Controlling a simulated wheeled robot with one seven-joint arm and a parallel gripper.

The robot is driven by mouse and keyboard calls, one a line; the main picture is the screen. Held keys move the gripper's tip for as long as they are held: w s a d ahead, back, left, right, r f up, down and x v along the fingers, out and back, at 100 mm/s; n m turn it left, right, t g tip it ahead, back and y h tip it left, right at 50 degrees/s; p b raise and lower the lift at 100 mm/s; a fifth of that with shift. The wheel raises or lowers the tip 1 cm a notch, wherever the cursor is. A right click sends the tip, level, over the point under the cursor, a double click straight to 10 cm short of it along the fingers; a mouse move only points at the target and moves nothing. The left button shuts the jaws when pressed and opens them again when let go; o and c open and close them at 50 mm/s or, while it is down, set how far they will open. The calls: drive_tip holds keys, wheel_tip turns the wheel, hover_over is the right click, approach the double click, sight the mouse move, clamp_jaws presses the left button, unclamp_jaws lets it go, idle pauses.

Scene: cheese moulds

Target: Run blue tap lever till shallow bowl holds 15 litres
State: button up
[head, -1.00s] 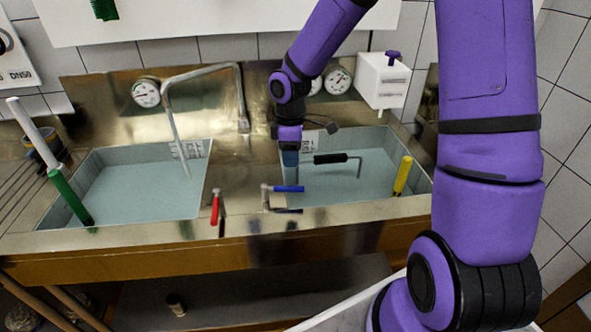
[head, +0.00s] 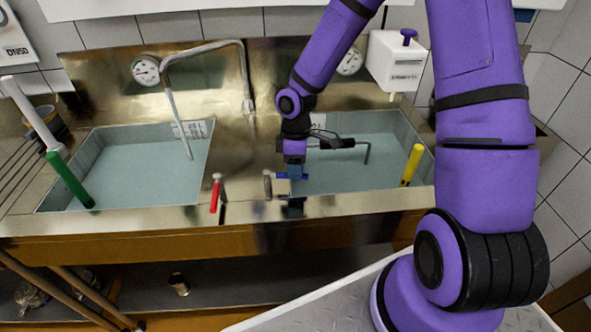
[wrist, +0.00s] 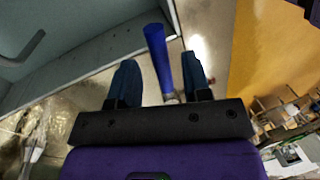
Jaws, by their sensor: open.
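The blue tap lever (head: 281,176) is on the sink's front ledge, left of the right basin, and is mostly covered by my gripper (head: 294,180) in the head view. In the wrist view the blue lever (wrist: 158,58) lies between the two fingers of my open gripper (wrist: 160,78), with a visible gap on each side. The right basin (head: 418,130) and left basin (head: 210,150) both look pale blue-grey inside. I cannot tell which is the shallow bowl, nor the water level. No running water is visible.
A red lever (head: 215,194) stands left of the blue one. A green-handled stick (head: 70,180) and a yellow handle (head: 411,165) lean in the basins. A dark bent rod (head: 366,152) crosses the right basin. A round gauge (head: 145,70) is on the backsplash; another (head: 350,62) is partly covered.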

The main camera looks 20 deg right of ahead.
drive_tip(key=shift+s+f, duration=0.1)
drive_tip(key=shift+f, duration=0.45)
clamp_jaws()
drive_tip(key=shift+a, duration=0.1)
